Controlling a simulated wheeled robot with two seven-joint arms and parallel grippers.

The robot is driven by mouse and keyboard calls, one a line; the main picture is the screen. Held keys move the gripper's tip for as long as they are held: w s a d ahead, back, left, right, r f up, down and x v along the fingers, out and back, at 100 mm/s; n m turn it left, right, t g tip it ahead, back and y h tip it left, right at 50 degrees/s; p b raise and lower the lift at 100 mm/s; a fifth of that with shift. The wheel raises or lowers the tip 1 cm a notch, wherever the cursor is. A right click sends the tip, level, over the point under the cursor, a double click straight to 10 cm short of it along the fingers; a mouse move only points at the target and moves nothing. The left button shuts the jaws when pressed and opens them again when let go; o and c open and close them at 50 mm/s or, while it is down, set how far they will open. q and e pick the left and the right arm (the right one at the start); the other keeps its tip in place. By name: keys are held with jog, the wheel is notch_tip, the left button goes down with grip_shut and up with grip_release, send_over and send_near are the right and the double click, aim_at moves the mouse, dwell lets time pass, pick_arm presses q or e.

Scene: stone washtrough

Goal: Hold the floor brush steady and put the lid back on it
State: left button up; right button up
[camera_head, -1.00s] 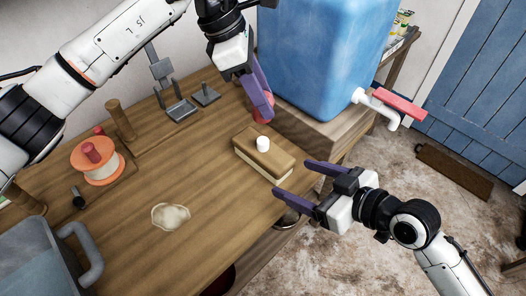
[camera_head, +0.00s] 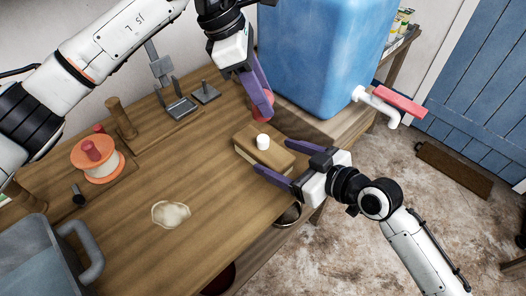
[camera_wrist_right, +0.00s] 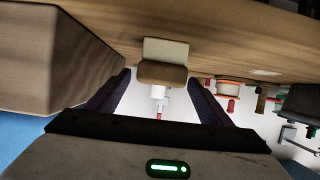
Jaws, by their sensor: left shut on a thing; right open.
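The floor brush (camera_head: 257,147) is a wooden block with a pale lower edge and a white round stub (camera_head: 263,142) on top, lying on the wooden table. In the right wrist view the brush (camera_wrist_right: 163,69) is ahead, between the fingertips. My left gripper (camera_head: 264,108) is shut above and behind the brush on a small red piece (camera_head: 261,116), seemingly the lid, mostly hidden by the fingers. My right gripper (camera_head: 270,157) is open at the brush's right end, its fingers pointing toward it. It also shows in the wrist view (camera_wrist_right: 162,92). Contact cannot be told.
A blue water tank (camera_head: 318,60) with a red-handled tap (camera_head: 378,107) stands behind right. An orange spool (camera_head: 97,160), a grey basin (camera_head: 42,255) and a pale puddle (camera_head: 170,214) are at left. The table front between puddle and brush is clear.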

jog(key=x, duration=0.6)
jog(key=shift+w, duration=0.1)
jog(key=c, duration=1.6)
pick_arm(q)
send_over(263, 138)
jog(key=shift+f, duration=2.45)
jog(key=shift+f, duration=0.9)
jog(key=shift+f, duration=0.55)
